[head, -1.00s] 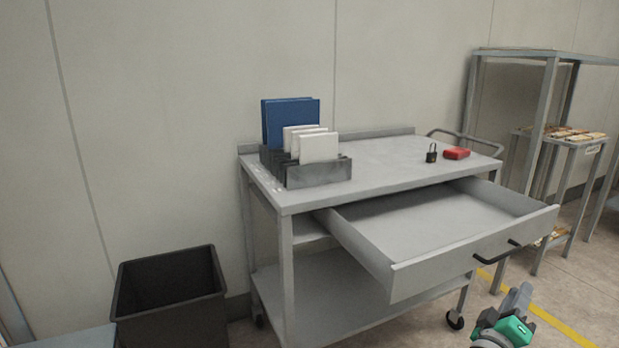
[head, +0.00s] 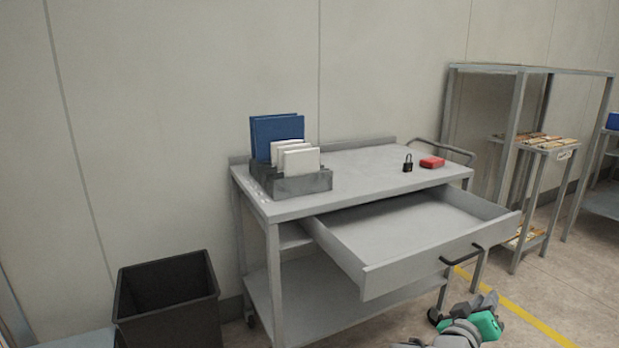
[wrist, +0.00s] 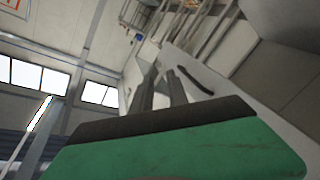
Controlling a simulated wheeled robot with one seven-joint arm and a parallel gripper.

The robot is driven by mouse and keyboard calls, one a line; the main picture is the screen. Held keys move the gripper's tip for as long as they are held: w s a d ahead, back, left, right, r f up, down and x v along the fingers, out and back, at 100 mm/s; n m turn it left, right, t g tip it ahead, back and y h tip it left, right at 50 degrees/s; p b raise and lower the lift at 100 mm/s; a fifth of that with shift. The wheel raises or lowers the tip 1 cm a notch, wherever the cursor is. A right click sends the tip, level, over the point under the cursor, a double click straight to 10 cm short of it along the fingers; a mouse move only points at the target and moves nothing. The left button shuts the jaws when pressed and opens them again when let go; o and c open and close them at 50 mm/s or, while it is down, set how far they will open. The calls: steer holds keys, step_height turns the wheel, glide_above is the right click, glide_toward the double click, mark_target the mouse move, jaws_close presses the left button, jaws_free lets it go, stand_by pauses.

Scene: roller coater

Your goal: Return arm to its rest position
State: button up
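My gripper (head: 488,298) is at the bottom right of the head view, green and grey, in front of the cart (head: 205,207) and below its open drawer (head: 440,262). It is apart from the drawer. In the wrist view two dark fingers (wrist: 162,74) stand with a narrow gap between them and nothing visible in it. The drawer's dark handle (wrist: 196,82) shows beyond the fingers. The drawer looks empty in the head view.
On the cart top are a grey rack (head: 302,184) with a blue binder (head: 276,131) and white booklets, a black padlock (head: 408,166) and a red box (head: 432,162). A black bin (head: 168,310) stands left. Shelving (head: 515,110) stands right, with open floor before it.

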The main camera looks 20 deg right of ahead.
steer(key=w+a+r+y+p, duration=0.2)
steer(key=a+r+y+p, duration=0.1)
steer(key=a+p, duration=0.3)
steer(key=w+a+r+g+y+p, duration=0.1)
steer(key=a+r+y+p, duration=0.25)
steer(key=a, duration=0.35)
steer(key=w+a+r+y+p, duration=0.2)
steer(key=a+r+y+p, duration=0.1)
steer(key=a+p, duration=0.35)
steer(key=s+a+r+n+g+y+p, duration=0.1)
steer(key=s+a+r+p, duration=0.1)
steer(key=a, duration=0.4)
steer(key=s+a+r+n+g+y+p, duration=0.1)
steer(key=s+a+r+y+p, duration=0.1)
steer(key=s+a, duration=0.2)
steer(key=s+a+r+n+g+y+p, duration=0.1)
steer(key=s+a+r+g+y+p, duration=0.1)
steer(key=a, duration=0.6)
steer(key=shift+s+a+n+p, duration=0.15)
steer(key=shift+s+n+p, duration=0.25)
steer(key=shift+s, duration=0.5)
